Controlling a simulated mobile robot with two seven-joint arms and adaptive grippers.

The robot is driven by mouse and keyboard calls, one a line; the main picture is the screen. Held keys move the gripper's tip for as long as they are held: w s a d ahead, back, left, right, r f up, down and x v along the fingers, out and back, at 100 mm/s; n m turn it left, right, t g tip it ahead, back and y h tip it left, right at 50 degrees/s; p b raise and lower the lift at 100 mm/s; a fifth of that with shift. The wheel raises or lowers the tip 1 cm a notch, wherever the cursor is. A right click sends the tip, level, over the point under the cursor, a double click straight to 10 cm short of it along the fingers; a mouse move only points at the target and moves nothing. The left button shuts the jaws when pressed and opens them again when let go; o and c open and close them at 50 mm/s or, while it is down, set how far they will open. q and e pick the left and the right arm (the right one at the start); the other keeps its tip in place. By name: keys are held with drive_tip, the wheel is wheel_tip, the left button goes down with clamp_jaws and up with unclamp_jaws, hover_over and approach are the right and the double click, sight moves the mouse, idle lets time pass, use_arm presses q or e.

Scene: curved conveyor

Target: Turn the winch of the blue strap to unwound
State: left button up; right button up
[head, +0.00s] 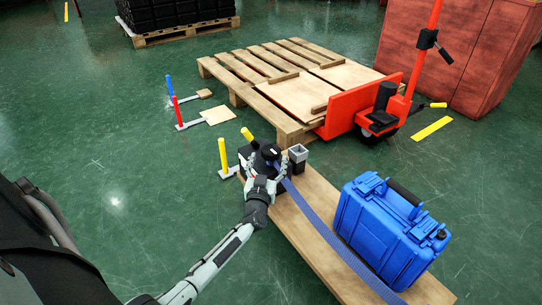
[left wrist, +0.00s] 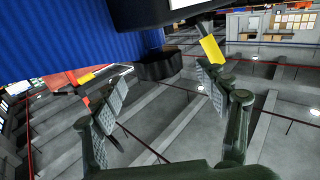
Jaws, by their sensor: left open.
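The blue strap (head: 325,228) runs along a wooden board (head: 290,230), past a blue case, to a dark winch (head: 250,158) at the board's far end. A short yellow grip (head: 247,134) sticks up at the winch. My left gripper (head: 266,176) is at the winch beside the strap's end and partly covers it. In the left wrist view my left gripper (left wrist: 160,98) has its fingers spread with nothing between them. The strap (left wrist: 80,42) fills the upper left there, with a black round part beside it and the yellow grip (left wrist: 210,48) beyond one finger. My right gripper is out of view.
The blue case (head: 385,235) stands on the board at right. An upright yellow post (head: 222,155) is just left of the winch. A pallet (head: 300,85) and red pallet jack (head: 365,105) lie behind. Green floor at left is mostly clear.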

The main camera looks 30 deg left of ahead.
sight(273, 145)
use_arm(q)
drive_tip(key=b+x, duration=0.1)
drive_tip(key=x, duration=0.4)
drive_tip(key=shift+w+b, duration=0.1)
drive_tip(key=shift+b, duration=0.25)
drive_tip(key=shift+d, duration=0.1)
drive_tip(key=c, duration=1.2)
